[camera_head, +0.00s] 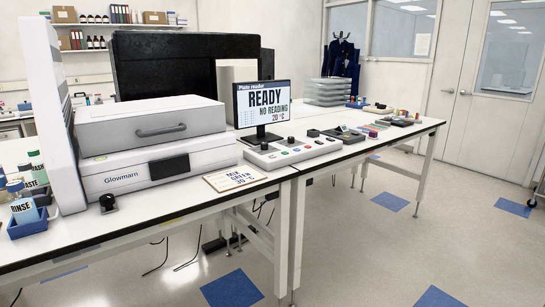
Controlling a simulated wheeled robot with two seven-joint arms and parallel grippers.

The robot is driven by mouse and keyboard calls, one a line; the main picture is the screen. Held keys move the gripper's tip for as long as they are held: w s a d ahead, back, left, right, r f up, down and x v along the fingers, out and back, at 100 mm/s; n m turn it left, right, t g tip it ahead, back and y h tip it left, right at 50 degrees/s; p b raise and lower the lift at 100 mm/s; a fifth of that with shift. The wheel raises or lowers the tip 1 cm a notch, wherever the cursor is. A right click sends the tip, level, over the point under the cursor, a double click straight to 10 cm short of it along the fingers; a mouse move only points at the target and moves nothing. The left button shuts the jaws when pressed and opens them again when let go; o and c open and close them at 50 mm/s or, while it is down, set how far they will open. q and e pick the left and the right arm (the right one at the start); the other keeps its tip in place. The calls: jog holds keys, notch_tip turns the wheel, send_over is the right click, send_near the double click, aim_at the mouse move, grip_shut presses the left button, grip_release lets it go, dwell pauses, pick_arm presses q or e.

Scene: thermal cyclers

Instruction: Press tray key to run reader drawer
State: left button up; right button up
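The plate reader (120,180) is a white and grey box marked "Glowmarn", on the left part of the bench. Its upper section (100,128) has a grey bar handle (175,129), and a dark panel (169,167) sits in the lower front. No drawer is seen standing out. A monitor (265,104) reads "Plate reader READY NO READING 20 °C". In front of it lies a grey key panel (291,152) with small coloured keys and dark knobs. The key labels are too small to read, so I cannot tell which is the tray key. Neither gripper is in view.
A card (234,179) reading "MIX GREEN 30 °C" lies at the bench's front edge. A blue holder (27,224) with bottles is at far left. Several small items and stacked trays (331,91) lie right. The floor in front is clear.

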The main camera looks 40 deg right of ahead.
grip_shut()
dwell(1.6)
